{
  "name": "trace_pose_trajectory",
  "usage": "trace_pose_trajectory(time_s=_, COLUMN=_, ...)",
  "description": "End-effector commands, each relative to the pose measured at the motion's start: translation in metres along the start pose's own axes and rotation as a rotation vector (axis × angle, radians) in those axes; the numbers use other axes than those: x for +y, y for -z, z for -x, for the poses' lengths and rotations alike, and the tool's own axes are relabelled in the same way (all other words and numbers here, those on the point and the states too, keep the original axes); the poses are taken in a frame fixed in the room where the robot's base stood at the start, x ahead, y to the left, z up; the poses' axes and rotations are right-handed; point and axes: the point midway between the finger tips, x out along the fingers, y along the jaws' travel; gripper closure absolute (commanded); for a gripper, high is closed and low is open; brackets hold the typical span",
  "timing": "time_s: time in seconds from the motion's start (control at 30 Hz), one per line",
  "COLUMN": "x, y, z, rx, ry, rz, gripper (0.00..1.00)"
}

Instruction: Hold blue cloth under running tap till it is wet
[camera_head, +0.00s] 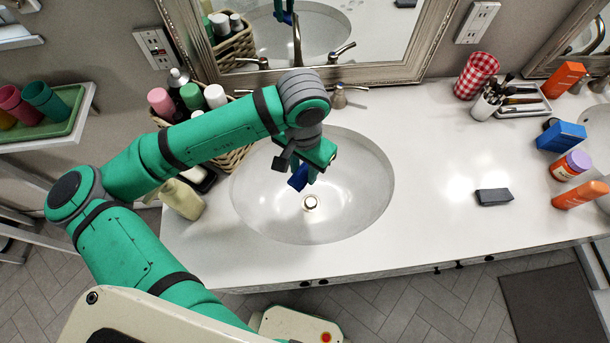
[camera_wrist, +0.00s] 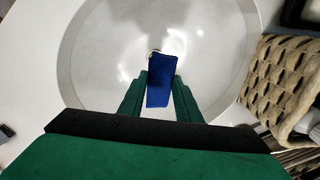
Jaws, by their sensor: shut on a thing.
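My gripper (camera_head: 315,172) hangs over the white oval sink (camera_head: 362,190), shut on the blue cloth (camera_head: 298,178). In the wrist view the blue cloth (camera_wrist: 161,82) sits between the two green fingers (camera_wrist: 160,95) and sticks out past their tips, above the basin. The drain (camera_head: 310,202) shows just below and beside the cloth. The tap's spout is hidden behind my arm in the head view; a tap handle (camera_head: 340,97) shows at the sink's back right. I cannot make out any running water or whether the cloth is wet.
A wicker basket (camera_head: 232,160) with bottles stands left of the sink, close to my arm; its weave also shows in the wrist view (camera_wrist: 275,80). A pale bottle (camera_head: 181,199) stands at the front left. A dark block (camera_head: 493,197) lies on the clear counter (camera_head: 440,150) at right.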

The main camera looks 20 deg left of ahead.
Motion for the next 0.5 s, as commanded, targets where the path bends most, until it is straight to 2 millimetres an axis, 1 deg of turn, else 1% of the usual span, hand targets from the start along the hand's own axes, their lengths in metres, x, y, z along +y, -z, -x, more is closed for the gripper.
trace_pose_trajectory(time_s=0.5, x=-0.029, y=0.033, z=-0.009, rx=0.0, ry=0.0, rz=0.001, gripper=0.87)
